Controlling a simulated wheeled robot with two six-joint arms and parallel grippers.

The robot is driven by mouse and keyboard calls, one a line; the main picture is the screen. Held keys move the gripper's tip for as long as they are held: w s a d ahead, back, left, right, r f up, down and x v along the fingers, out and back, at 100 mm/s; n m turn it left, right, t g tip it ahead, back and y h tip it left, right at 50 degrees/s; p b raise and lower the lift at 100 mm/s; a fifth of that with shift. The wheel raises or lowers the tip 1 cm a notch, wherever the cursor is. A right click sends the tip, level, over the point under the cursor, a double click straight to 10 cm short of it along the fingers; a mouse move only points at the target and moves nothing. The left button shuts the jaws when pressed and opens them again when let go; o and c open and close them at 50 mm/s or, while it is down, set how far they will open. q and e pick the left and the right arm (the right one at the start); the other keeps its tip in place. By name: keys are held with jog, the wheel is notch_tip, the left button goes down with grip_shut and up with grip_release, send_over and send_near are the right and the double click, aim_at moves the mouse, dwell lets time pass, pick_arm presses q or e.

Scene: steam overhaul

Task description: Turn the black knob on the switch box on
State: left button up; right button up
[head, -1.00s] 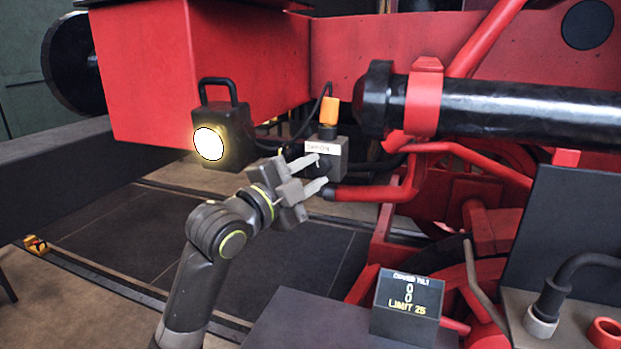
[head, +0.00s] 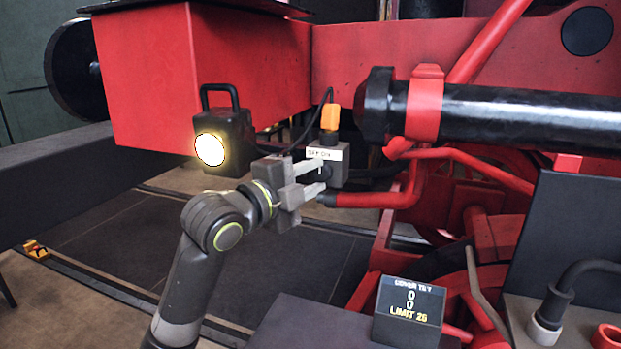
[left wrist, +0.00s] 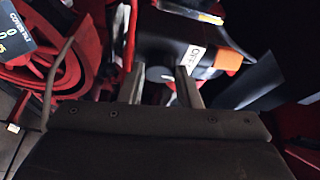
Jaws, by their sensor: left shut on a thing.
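The switch box (head: 341,168) is a small grey block with a white OFF/ON label (head: 324,153) and an orange plug (head: 330,118) on top. Its black knob (head: 324,172) is on the side facing my left gripper, mostly hidden by the fingers. My left gripper (head: 316,176) is shut on the knob, one finger above and one below it. In the left wrist view, the fingers (left wrist: 159,88) reach to the box, with the label (left wrist: 189,59) and orange plug (left wrist: 229,59) to their right. The knob's turn position cannot be made out. My right gripper is not in view.
A lit lamp (head: 226,142) with a handle stands just left of my left gripper. A black cylinder (head: 490,108) and red pipes (head: 375,200) lie right of the box. A small counter display (head: 409,312) reading LIMIT 25 stands at lower right.

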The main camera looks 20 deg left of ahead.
pick_arm(q)
jog(key=o, duration=1)
jog(key=shift+s+a, duration=0.25)
jog(key=shift+s, duration=0.2)
jog(key=shift+b+v, duration=6.3)
jog(key=shift+v, duration=1.8)
jog(key=shift+f, duration=0.15)
